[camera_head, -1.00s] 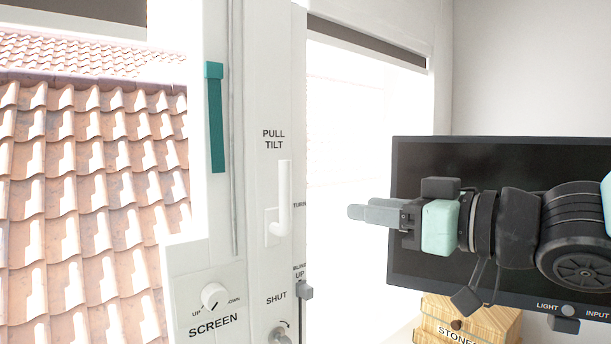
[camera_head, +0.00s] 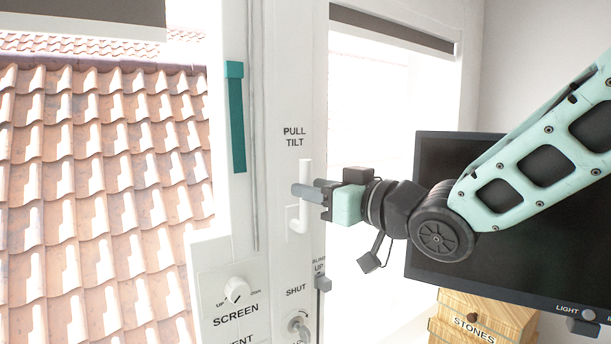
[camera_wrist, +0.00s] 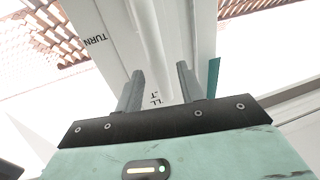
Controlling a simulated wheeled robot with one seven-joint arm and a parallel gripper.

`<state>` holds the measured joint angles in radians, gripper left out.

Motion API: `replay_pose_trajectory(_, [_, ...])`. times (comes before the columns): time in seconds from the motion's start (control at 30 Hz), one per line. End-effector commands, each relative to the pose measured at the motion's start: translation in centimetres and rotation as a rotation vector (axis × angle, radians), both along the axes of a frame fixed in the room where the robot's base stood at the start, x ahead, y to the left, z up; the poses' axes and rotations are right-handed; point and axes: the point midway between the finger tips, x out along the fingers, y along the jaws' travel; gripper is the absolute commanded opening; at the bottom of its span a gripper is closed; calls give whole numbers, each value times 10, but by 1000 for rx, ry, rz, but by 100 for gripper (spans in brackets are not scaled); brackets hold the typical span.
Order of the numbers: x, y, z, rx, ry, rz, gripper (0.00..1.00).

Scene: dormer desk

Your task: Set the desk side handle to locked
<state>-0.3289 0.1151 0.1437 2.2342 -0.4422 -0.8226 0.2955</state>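The white window handle (camera_head: 305,177) sits on the white frame and points up from its base toward the "PULL TILT" label (camera_head: 294,137). A "SHUT" label (camera_head: 296,291) is below it. My gripper (camera_head: 303,191) is at the handle's height, its fingertips overlapping the grip in the head view. In the wrist view my gripper (camera_wrist: 158,80) has its two grey fingers apart, with a white upright bar, apparently the handle (camera_wrist: 150,40), beyond and between them. I cannot tell whether they touch it. The "TURN" label (camera_wrist: 96,38) shows upside down there.
A dark monitor (camera_head: 450,230) stands right, behind my arm. Below are a wooden box marked "STONES" (camera_head: 474,322), a screen knob (camera_head: 237,290), a grey blind slider (camera_head: 322,284) and a key lock (camera_head: 299,324). A teal strip (camera_head: 236,115) is at upper left.

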Motion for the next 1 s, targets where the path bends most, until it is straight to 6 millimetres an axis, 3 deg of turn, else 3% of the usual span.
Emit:
replay_pose_trajectory(0.23, [17,18,1,0,1,1,38])
replay_pose_trajectory(0.57, [20,20,0,0,0,0,38])
replay_pose_trajectory(0.73, [20,19,0,0,0,0,0])
replay_pose_trajectory(1.0, [20,24,-1,12,8,1,0])
